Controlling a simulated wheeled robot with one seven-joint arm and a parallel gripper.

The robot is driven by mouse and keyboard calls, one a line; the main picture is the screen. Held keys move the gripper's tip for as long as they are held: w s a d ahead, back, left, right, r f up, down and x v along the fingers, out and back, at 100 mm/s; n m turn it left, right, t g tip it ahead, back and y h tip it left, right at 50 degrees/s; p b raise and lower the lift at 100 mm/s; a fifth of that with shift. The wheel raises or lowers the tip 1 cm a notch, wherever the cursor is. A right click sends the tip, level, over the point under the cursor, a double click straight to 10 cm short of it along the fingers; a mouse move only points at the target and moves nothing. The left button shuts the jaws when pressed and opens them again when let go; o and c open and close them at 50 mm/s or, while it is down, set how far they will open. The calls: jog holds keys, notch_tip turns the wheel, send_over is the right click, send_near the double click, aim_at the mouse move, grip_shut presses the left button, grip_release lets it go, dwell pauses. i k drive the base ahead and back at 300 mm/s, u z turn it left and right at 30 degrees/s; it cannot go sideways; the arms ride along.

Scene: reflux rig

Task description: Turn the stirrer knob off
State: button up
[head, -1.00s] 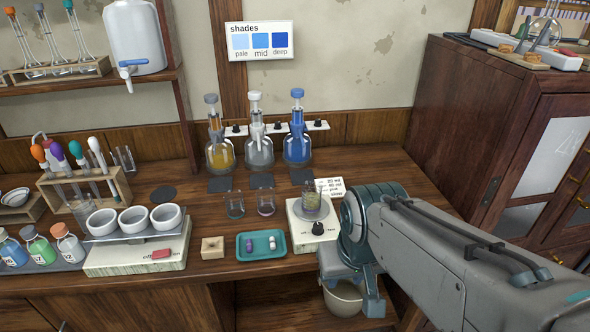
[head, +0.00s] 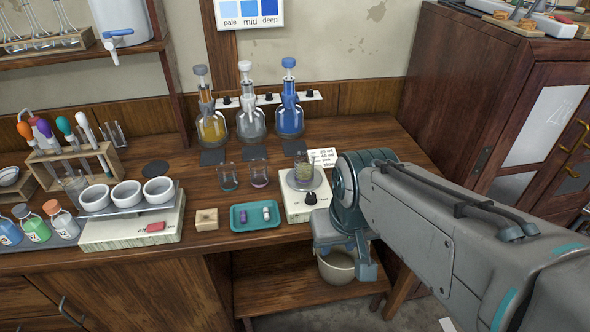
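The stirrer (head: 292,211) is a white box with a round top plate, near the front edge of the bench. Its black knob (head: 310,198) sits on the front part of the box; which way it points is too small to tell. My gripper (head: 345,250) hangs just right of and in front of the stirrer, beyond the bench edge in the picture, apart from the knob. My arm hides the stirrer's right surroundings. The fingertips are not clear enough to tell their opening.
A teal tray (head: 240,228) and a wooden block (head: 206,219) lie left of the stirrer. Two glass beakers (head: 228,178) stand behind the tray. Stoppered flasks (head: 250,124) stand at the back. A bucket (head: 337,265) is below, and a cabinet (head: 470,110) is at the right.

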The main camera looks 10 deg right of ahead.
aim_at(311, 199)
jog(key=u, duration=0.05)
jog(key=k, duration=1)
jog(key=z, duration=0.65)
jog(key=i, duration=1.35)
jog(key=u, duration=0.65)
